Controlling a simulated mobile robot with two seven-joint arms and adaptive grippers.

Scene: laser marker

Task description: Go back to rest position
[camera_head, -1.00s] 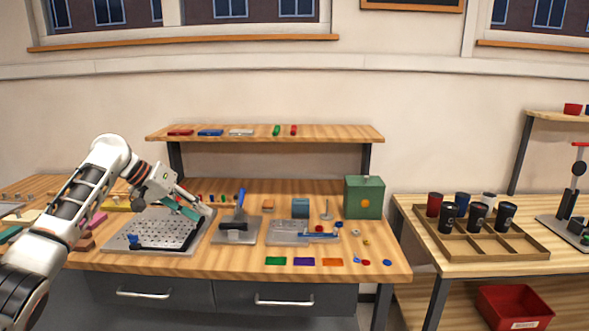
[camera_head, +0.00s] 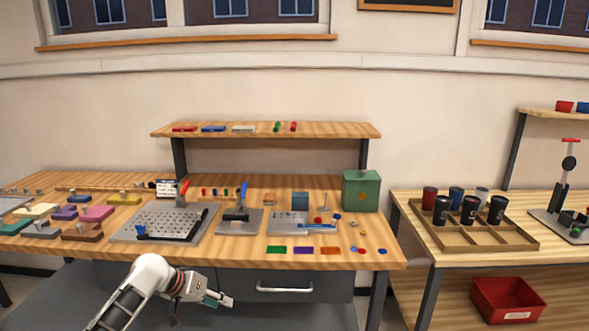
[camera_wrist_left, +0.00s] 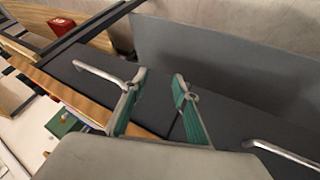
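My left gripper (camera_head: 218,299) is low in front of the workbench, below the tabletop edge and before the drawer fronts. In the left wrist view its two green-padded fingers (camera_wrist_left: 158,100) are spread apart with nothing between them. My right gripper shows in neither view.
The wooden workbench (camera_head: 330,257) carries a perforated plate (camera_head: 165,223), a green box (camera_head: 361,190) and small coloured parts. Drawers with metal handles (camera_head: 284,289) lie under it. A second table at the right holds a divided tray (camera_head: 470,238) with cups; a red bin (camera_head: 507,299) sits below.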

